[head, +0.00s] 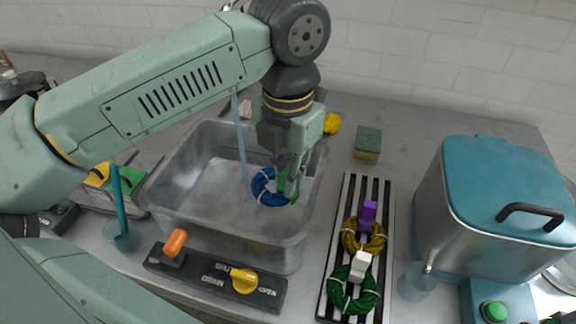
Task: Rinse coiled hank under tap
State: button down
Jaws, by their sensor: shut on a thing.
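My gripper (287,172) is shut on a coiled blue hank (262,187) and holds it in the right part of the metal sink (215,224). A green tag-like piece (294,186) shows at the hank's right side, by the fingers, which partly hide it. A thin bluish stream of water (241,150) falls into the sink just left of the hank. I cannot tell whether it touches the hank. The tap's outlet is hidden behind my arm. An orange knob (175,243) and a yellow knob (243,281) sit on a dark panel marked DRAIN and OPEN.
A striped rack (331,235) right of the sink bears a yellow hank (376,241) with a purple tag and a green hank (341,295) with a white tag. A teal-lidded box (510,195) stands at far right. A sponge (367,142) lies behind the rack.

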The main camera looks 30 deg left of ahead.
aim_at(274, 181)
notch_tip(274, 181, down, 5)
jog(key=shift+r+b, duration=0.2)
jog(key=shift+b, duration=0.9)
jog(key=shift+w+a, duration=0.2)
jog(key=shift+a, duration=1.25)
jog(key=shift+r, duration=0.2)
jog(key=shift+r, duration=0.25)
jog(key=shift+f+b, duration=0.2)
jog(key=shift+b, duration=0.25)
jog(key=shift+f+b, duration=0.25)
jog(key=shift+b, duration=0.1)
jog(key=shift+r, duration=0.45)
jog(key=shift+f, duration=0.25)
